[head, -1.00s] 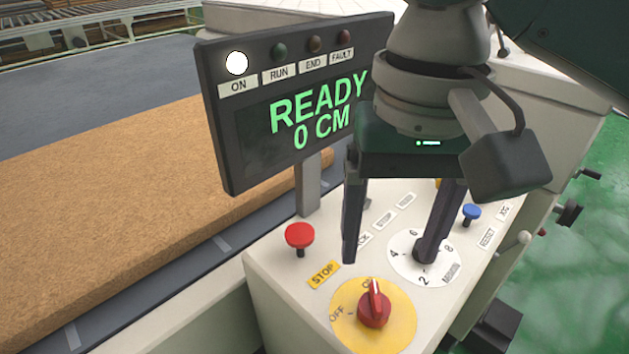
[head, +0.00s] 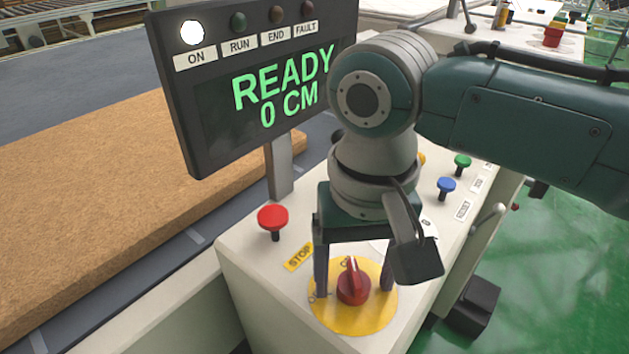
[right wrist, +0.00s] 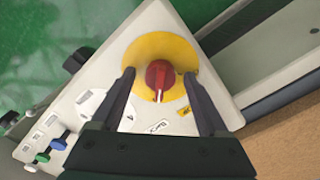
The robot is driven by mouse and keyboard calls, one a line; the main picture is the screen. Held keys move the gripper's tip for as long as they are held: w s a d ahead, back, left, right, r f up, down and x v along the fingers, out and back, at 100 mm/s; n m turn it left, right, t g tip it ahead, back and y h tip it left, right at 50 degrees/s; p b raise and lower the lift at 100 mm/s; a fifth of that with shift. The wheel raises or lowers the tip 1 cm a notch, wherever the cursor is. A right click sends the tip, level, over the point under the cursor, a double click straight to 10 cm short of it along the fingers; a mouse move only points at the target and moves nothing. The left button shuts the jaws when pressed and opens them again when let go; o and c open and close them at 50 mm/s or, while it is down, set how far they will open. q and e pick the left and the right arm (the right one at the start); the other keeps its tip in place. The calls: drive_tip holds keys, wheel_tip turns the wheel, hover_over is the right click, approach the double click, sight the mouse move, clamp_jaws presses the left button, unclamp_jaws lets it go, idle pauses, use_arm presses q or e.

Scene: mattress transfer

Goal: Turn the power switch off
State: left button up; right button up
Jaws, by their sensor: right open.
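The power switch (head: 353,284) is a red rotary knob with a white pointer line on a round yellow plate (head: 345,322). In the head view its pointer is toward the ON side, and the OFF label is mostly hidden by a finger. My right gripper (head: 354,286) is open above the knob, with one finger on each side. In the right wrist view the knob (right wrist: 159,76) lies between the open fingers (right wrist: 160,98); no contact shows. The display (head: 270,80) reads READY 0 CM and its ON lamp is lit white. My left gripper is not in view.
A red STOP button (head: 272,219) stands left of the gripper on the white panel. Blue (head: 446,186) and green (head: 462,162) buttons are behind to the right. A brown mattress (head: 120,190) lies on the left. Green floor (head: 540,250) is open on the right.

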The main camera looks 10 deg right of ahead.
clamp_jaws()
idle(0.5)
drive_tip(key=shift+r+n+p, duration=0.2)
drive_tip(key=shift+n+p, duration=0.95)
drive_tip(key=shift+n, duration=0.15)
drive_tip(key=n+p, duration=0.2)
drive_tip(key=n, duration=0.2)
drive_tip(key=shift+f+n, duration=0.1)
drive_tip(key=shift+n, duration=0.2)
drive_tip(key=n+p, duration=0.1)
drive_tip(key=n, duration=0.8)
drive_tip(key=shift+p, duration=0.3)
drive_tip(key=shift+n, duration=1)
